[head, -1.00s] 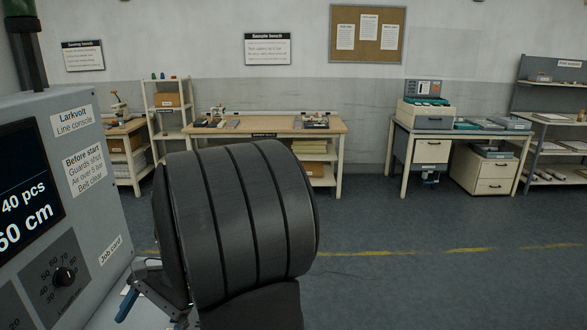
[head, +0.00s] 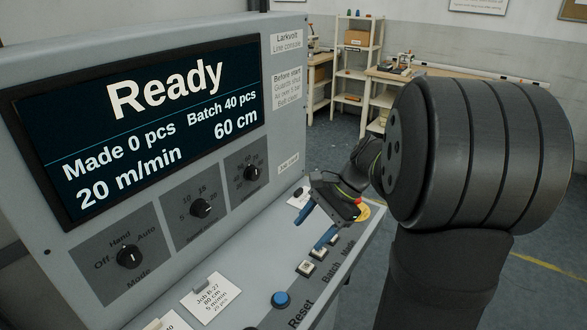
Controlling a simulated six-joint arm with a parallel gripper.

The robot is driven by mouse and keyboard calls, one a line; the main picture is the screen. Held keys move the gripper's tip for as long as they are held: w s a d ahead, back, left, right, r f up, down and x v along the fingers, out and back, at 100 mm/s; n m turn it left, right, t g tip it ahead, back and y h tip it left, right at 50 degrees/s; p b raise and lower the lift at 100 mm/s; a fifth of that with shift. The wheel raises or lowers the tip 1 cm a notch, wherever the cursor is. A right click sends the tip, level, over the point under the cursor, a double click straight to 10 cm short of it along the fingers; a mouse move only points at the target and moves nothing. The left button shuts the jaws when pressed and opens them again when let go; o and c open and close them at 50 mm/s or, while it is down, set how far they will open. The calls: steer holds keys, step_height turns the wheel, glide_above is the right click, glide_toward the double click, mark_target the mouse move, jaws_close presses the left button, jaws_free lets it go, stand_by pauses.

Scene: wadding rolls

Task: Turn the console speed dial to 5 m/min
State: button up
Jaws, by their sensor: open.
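The console (head: 150,40) fills the left of the head view. Its speed dial (head: 201,208) is the middle of three black knobs below the screen, with 5, 10, 15 and further marks around it. The screen (head: 150,120) reads Ready, 20 m/min, Made 0 pcs, Batch 40 pcs, 60 cm. My gripper (head: 314,227) is open and empty, its two blue fingers apart above the console's sloping lower panel. It is to the right of the speed dial and clear of it.
The mode dial (head: 129,256) is left of the speed dial, and another dial (head: 251,173) is right of it. A job card (head: 212,297) reading 5 m/min lies below. The blue Reset button (head: 281,299) and small white buttons (head: 305,267) sit under and near my gripper.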

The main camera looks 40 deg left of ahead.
steer(key=m, duration=0.1)
steer(key=m+g+y, duration=0.1)
steer(key=m+y, duration=0.8)
steer(key=m, duration=1.2)
glide_toward(206, 210)
steer(key=shift+y, duration=0.3)
steer(key=x, duration=0.9)
steer(key=shift+d+f, duration=0.15)
steer(key=shift+f, duration=0.15)
steer(key=shift+c, duration=0.5)
steer(key=c, duration=0.9)
